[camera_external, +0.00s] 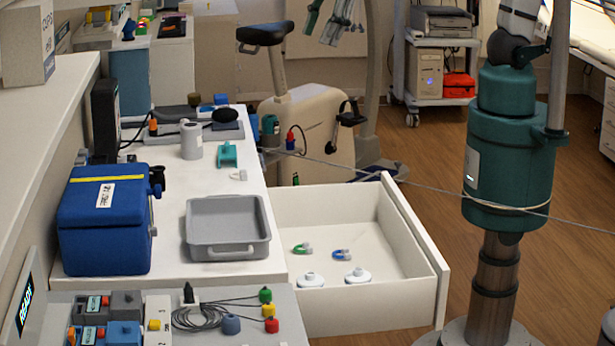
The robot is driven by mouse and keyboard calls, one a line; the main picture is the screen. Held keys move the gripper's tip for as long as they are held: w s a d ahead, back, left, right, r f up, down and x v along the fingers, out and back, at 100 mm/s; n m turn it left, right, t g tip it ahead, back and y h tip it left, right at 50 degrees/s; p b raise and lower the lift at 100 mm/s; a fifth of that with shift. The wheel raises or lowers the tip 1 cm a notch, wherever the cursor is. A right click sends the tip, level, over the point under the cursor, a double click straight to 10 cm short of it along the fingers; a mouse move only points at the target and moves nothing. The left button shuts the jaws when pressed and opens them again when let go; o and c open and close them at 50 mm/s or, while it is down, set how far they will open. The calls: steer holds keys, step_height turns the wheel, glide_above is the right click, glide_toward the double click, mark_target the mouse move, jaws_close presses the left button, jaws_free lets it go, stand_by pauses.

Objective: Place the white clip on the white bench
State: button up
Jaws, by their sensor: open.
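The white clip (238,175), small and pale, lies on the white bench (172,205), near its right edge, between a teal holder and a grey tray. My gripper (324,25) appears to be at the top of the view, with teal and grey fingers pointing down. It is open, with nothing visible between the fingers. It shows well above the clip and to its right in the picture. The upper part of the gripper is cut off by the frame edge.
The open drawer (421,240) holds a green clip (302,248), a blue clip (342,254) and two white round items. The grey tray (229,248), teal holder (227,155), white-grey canister (191,140) and blue box (104,225) stand on the bench. A grey cable crosses above the drawer.

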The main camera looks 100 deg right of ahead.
steer(key=s+d+m+t, duration=0.1)
steer(key=s+d+m, duration=0.1)
steer(key=s, duration=0.5)
steer(key=s+d+f+m+t, duration=0.1)
steer(key=s+d+m, duration=0.1)
steer(key=s+m, duration=0.3)
steer(key=shift+s+d+t, duration=0.4)
steer(key=shift+s, duration=1.25)
steer(key=shift+c, duration=0.2)
